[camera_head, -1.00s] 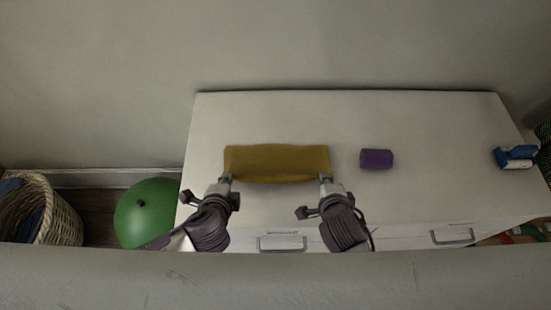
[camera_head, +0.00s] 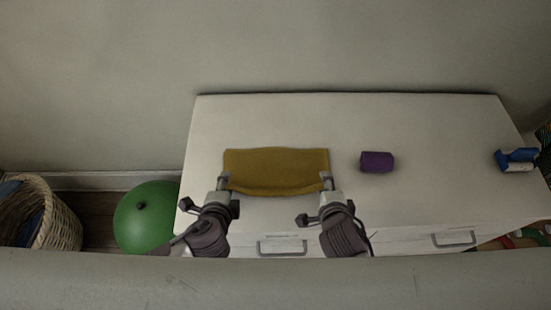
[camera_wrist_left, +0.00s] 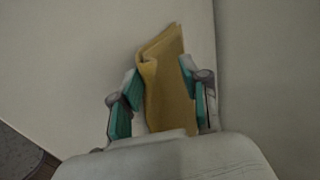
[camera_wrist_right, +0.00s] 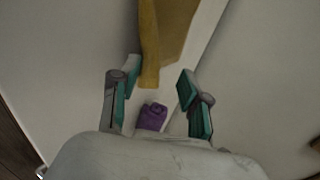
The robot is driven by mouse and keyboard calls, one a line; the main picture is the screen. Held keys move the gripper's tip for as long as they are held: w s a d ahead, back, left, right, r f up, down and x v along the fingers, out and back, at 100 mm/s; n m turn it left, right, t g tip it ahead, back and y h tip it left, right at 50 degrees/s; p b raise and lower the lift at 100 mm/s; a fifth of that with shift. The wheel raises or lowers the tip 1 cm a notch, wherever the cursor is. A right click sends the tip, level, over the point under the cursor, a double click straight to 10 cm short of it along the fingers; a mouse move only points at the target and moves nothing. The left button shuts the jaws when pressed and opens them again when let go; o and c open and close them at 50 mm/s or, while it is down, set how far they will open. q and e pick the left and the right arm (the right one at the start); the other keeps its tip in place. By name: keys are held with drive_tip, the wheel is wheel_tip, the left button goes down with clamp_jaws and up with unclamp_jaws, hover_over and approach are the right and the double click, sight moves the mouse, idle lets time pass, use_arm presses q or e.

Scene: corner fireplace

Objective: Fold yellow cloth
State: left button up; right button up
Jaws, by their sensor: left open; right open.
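The yellow cloth (camera_head: 276,170) lies as a wide, short rectangle on the white cabinet top, its near edge bowed towards me. My left gripper (camera_head: 223,183) is at the cloth's near left corner. In the left wrist view the open left fingers (camera_wrist_left: 160,88) stand on either side of the cloth (camera_wrist_left: 168,95), which shows a folded edge. My right gripper (camera_head: 326,182) is at the near right corner. In the right wrist view the right fingers (camera_wrist_right: 158,88) are open, and the cloth's end (camera_wrist_right: 150,70) reaches between their tips.
A purple rolled item (camera_head: 377,162) lies right of the cloth; it also shows in the right wrist view (camera_wrist_right: 152,117). Blue and white items (camera_head: 516,159) are at the right edge of the white cabinet top (camera_head: 430,130). A green ball (camera_head: 146,215) and wicker basket (camera_head: 62,222) stand left.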

use_arm(q)
drive_tip(key=s+r, duration=0.6)
drive_tip(key=r, duration=0.3)
use_arm(e)
drive_tip(key=s+r, duration=0.6)
drive_tip(key=r, duration=0.3)
use_arm(q)
drive_tip(key=shift+f, duration=0.1)
use_arm(e)
drive_tip(key=shift+f, duration=0.1)
use_arm(q)
drive_tip(key=shift+s, duration=0.1)
use_arm(e)
drive_tip(key=shift+s, duration=0.1)
